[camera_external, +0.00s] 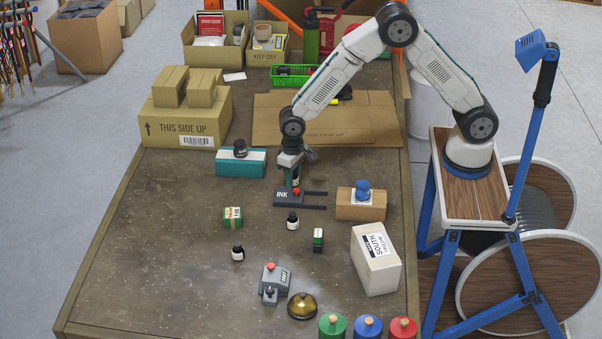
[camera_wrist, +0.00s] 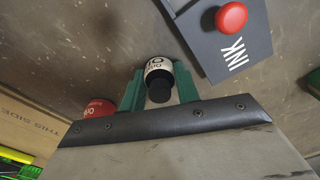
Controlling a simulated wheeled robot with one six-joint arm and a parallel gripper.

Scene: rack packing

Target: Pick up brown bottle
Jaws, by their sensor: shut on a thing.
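My gripper (camera_wrist: 158,92) points down, with its two green fingers shut around a small bottle (camera_wrist: 158,72). The bottle has a black cap and a white label with dark print; its body colour is hard to tell. In the external view my gripper (camera_external: 293,170) is just behind the grey INK stamp pad, and the held bottle is mostly hidden there. In the wrist view the bottle is beside the INK pad (camera_wrist: 208,45). I cannot tell whether it touches the table.
A red rounded item (camera_wrist: 98,108) is close to the left finger. The INK pad's red knob (camera_wrist: 231,17) is near. A teal block (camera_external: 240,164) is left, a cardboard block (camera_external: 361,205) right. The table's front left is clear.

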